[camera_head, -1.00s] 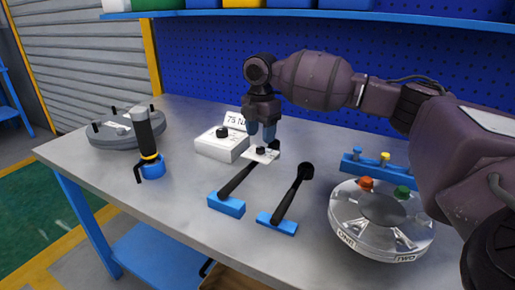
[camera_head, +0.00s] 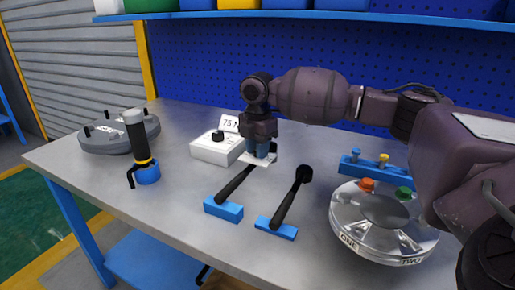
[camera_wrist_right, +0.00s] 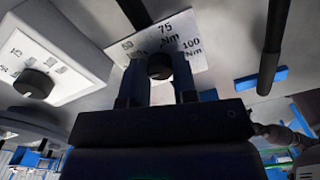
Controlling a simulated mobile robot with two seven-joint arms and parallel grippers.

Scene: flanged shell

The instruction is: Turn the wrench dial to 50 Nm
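The wrench dial shows in the right wrist view as a round black knob (camera_wrist_right: 160,66) on a white plate (camera_wrist_right: 195,57) marked 50, 75 and 100 Nm. In the head view the plate (camera_head: 260,160) lies at the far end of a black-handled wrench (camera_head: 235,184). My right gripper (camera_wrist_right: 159,75) points down over the plate, with one finger on each side of the knob. The fingers appear shut against its sides. In the head view my right gripper (camera_head: 261,152) hides the knob. The knob's pointer is not readable. My left gripper is not in view.
A second black-handled tool (camera_head: 290,200) lies to the right in a blue holder. A flanged shell (camera_head: 384,240) is at right; an upright black tool (camera_head: 135,135) is at left.

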